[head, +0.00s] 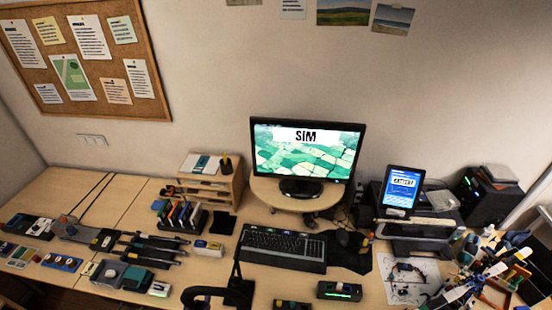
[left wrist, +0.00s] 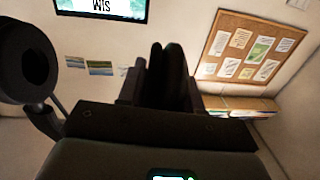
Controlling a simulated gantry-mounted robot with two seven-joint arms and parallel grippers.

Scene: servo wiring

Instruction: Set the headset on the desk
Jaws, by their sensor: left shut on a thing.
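The black headset (head: 205,291) shows at the bottom middle of the head view, in front of the keyboard and partly cut off by the frame edge. In the left wrist view a round dark ear cup (left wrist: 27,62) with its arm is close to the camera at the left. My left gripper (left wrist: 168,78) is shut on the headset; the exact contact is dark and hard to see. I cannot make out my right gripper in either view. The wooden desk (head: 135,212) lies below.
The keyboard (head: 284,248) and monitor (head: 306,150) are at the middle. Wire tools and parts crowd the left side. A printer (head: 418,232), a paper sheet (head: 408,278) and a bunch of colourful tools (head: 480,275) fill the right. Free desk is scarce at the front.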

